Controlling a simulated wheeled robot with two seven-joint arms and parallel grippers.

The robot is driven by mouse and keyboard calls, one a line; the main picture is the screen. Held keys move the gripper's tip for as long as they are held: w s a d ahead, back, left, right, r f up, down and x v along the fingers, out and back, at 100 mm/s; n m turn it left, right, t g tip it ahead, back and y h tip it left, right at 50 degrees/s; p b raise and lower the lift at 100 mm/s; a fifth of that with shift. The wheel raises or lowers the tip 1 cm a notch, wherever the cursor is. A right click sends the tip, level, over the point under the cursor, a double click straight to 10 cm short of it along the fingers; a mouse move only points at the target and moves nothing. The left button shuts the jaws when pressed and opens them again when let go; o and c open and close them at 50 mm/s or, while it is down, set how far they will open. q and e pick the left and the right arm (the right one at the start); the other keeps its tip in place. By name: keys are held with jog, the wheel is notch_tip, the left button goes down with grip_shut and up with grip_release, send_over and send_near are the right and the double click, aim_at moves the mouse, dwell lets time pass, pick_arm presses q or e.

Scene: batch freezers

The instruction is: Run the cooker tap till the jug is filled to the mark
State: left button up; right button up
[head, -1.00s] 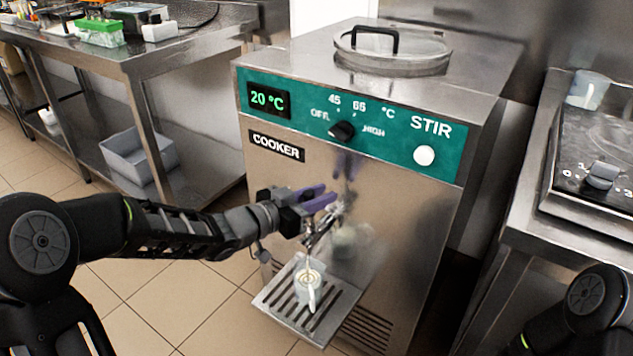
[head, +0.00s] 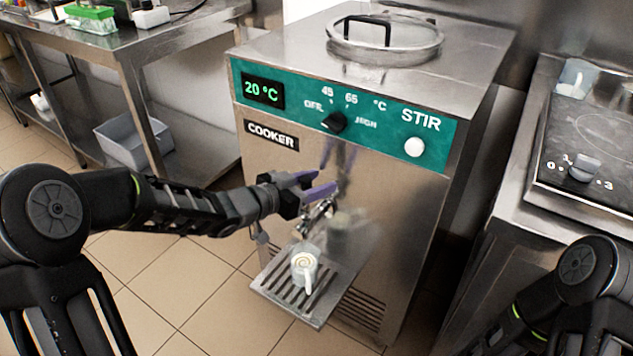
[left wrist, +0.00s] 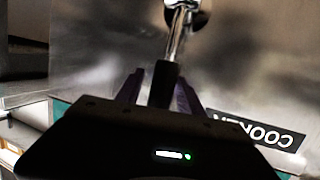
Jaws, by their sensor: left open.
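A white jug (head: 304,268) with a handle stands upright on the slotted drip tray (head: 322,312) of the cooker (head: 400,215). Pale, swirled contents show at its top; I cannot make out the mark. The chrome tap (head: 318,213) sticks out above the jug, and no stream shows clearly below it. My left gripper (head: 318,184) is open, its purple fingers just above the tap. In the left wrist view, the tap's chrome body (left wrist: 180,28) leads to a dark lever (left wrist: 164,85) that appears between the two fingers. My right gripper is out of view.
The cooker's panel shows a 20 °C display (head: 262,91), a black knob (head: 334,122) and a white STIR button (head: 414,147). A glass lid (head: 385,38) covers its top. A hob (head: 590,140) stands right, a steel table (head: 150,45) left.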

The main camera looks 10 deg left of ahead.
aim_at(302, 188)
pick_arm(q)
jog(key=shift+s+a, duration=0.1)
jog(key=p+v, duration=0.1)
jog(key=v, duration=0.6)
jog(key=shift+s+a+r+p, duration=0.15)
jog(key=shift+s+p, duration=0.1)
jog(key=shift+p, duration=0.15)
dwell(0.7)
